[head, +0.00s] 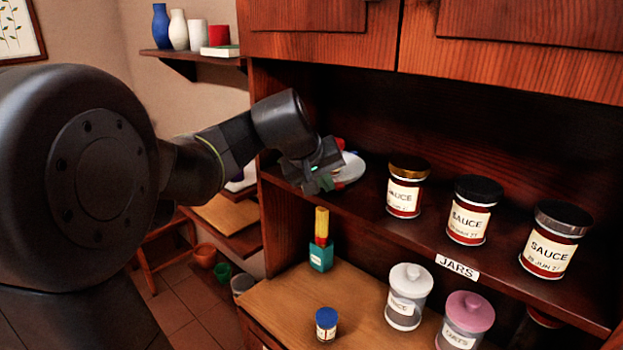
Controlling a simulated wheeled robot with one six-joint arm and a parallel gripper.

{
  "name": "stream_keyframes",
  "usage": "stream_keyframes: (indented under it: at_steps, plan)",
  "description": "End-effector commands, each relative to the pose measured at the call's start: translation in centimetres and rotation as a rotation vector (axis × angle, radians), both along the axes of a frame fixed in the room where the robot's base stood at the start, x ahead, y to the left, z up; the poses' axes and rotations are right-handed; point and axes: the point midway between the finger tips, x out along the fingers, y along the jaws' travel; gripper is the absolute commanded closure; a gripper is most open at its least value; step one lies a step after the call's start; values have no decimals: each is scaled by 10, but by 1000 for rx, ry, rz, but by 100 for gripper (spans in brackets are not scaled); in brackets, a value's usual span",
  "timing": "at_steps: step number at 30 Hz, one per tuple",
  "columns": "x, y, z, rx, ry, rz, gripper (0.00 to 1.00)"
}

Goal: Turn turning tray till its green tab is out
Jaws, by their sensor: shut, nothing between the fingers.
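The turning tray (353,169) looks like a pale, round plate at the left end of the shelf, partly hidden behind my gripper. A bit of red and blue shows at its back edge, too small to name. My gripper (318,182) is shut and empty at the tray's left front side. I cannot tell whether it touches the tray.
Three sauce jars (404,188) stand along the shelf to the right, above a JARS label (457,267). Cabinet doors (330,35) hang above the shelf.

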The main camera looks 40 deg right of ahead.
Motion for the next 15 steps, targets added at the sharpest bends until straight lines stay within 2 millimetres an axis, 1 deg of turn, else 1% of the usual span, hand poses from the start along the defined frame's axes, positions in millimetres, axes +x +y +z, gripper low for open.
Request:
stream_keyframes:
  at_steps: [1,6,15]
  plan:
    - [-4,-4,1,1,-1,5,100]
    - [-12,-14,1,0,-1,-3,100]
    - [-22,-31,1,1,-1,-7,100]
